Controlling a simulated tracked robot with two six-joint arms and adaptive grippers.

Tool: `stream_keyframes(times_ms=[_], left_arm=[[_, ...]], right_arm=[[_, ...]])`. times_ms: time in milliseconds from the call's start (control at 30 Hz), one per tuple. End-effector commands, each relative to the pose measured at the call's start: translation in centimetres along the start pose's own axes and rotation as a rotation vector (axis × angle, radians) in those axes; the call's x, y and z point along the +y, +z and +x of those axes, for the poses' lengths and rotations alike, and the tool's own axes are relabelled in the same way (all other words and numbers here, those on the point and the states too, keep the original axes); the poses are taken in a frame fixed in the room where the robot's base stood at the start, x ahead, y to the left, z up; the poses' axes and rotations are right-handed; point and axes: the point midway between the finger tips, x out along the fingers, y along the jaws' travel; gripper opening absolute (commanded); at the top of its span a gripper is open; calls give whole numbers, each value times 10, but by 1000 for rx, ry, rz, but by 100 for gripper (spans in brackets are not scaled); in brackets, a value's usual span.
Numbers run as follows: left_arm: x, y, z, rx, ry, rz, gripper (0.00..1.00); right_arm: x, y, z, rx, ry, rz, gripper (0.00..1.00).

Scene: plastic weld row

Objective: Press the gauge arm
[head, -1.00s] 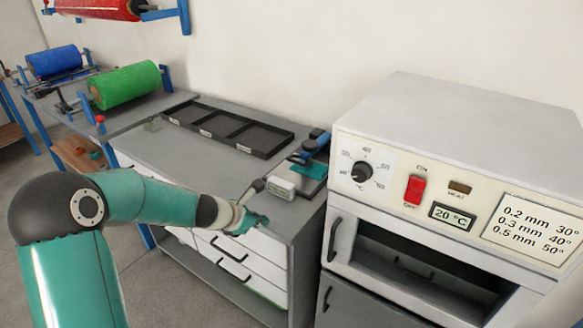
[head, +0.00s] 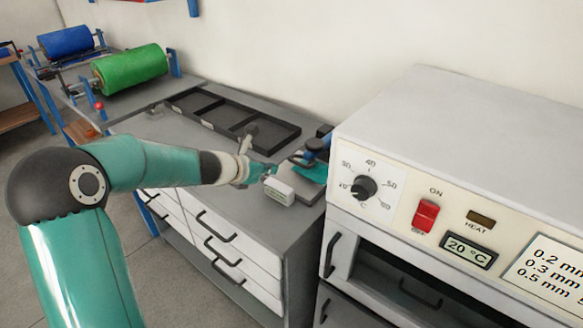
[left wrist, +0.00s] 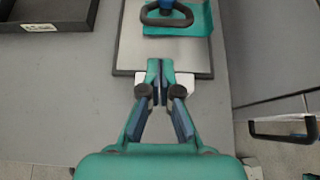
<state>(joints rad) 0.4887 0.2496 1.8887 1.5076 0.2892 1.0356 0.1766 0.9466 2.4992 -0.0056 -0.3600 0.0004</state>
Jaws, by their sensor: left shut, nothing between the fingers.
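The thickness gauge stands at the right end of the grey bench: a grey plate (head: 306,196), a white box (head: 281,191) at its near side and a blue arm (head: 317,145). In the left wrist view the arm's dark loop handle (left wrist: 167,18) is over a teal sheet (left wrist: 180,29) lying on the plate (left wrist: 140,55). My left gripper (head: 268,172) is shut and empty, beside the white box. In the left wrist view its fingertips (left wrist: 160,65) are over the near part of the plate, short of the handle; they hide most of the box.
A black divided tray (head: 270,140) lies at the back of the bench. A heater cabinet with a dial (head: 364,187), a red switch (head: 426,216) and a 20 °C display (head: 469,251) stands to the right. Green (head: 130,68) and blue (head: 66,42) rolls are at far left.

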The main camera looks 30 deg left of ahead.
Motion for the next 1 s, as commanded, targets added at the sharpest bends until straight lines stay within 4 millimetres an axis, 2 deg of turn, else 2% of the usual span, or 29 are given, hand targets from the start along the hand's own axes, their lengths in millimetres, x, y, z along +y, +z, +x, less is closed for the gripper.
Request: stream_keyframes(times_ms=[267,700,833,1000], left_arm=[[0,-1,13,2,-1,1,0],[-1,-1,83,2,-2,2,0],[-1,0,95,2,-2,1,0],[-1,-1,101,1,-1,1,0]], right_arm=[[1,0,2,0,0,0,31],[1,0,4,1,0,0,31],[1,0,3,1,0,0,31],[1,0,3,1,0,0,31]])
